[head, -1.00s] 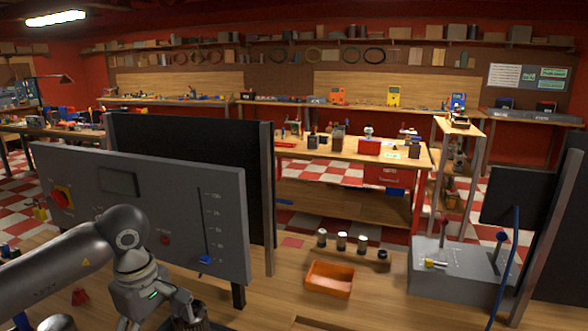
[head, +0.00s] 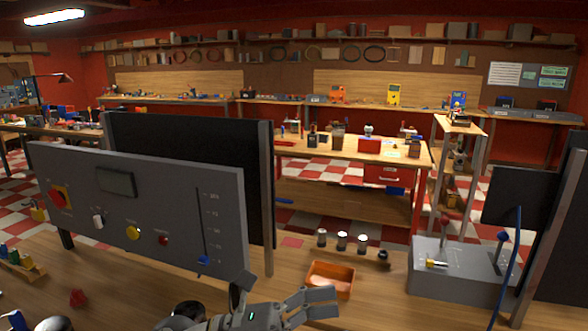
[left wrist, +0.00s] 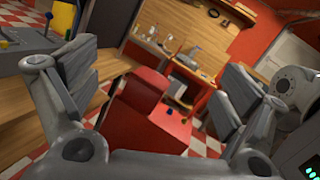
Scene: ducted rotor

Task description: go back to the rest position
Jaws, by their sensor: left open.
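My left gripper (head: 322,302) is at the bottom middle of the head view, low in front of the orange tray. Its fingers are spread and point right. In the left wrist view the gripper (left wrist: 165,80) shows a grey finger on each side and nothing held between them. Only the gripper end of the left arm is clear in the head view. A dark rounded shape (head: 188,310) sits at the bottom edge just left of it; I cannot tell what it is. My right gripper is in neither view.
A grey control panel (head: 120,205) stands at the left. The orange tray (head: 331,279) is close behind the gripper, with small cylinders (head: 342,241) beyond. A grey lever box (head: 462,268) and dark screen stand right. Bare wood lies between tray and lever box.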

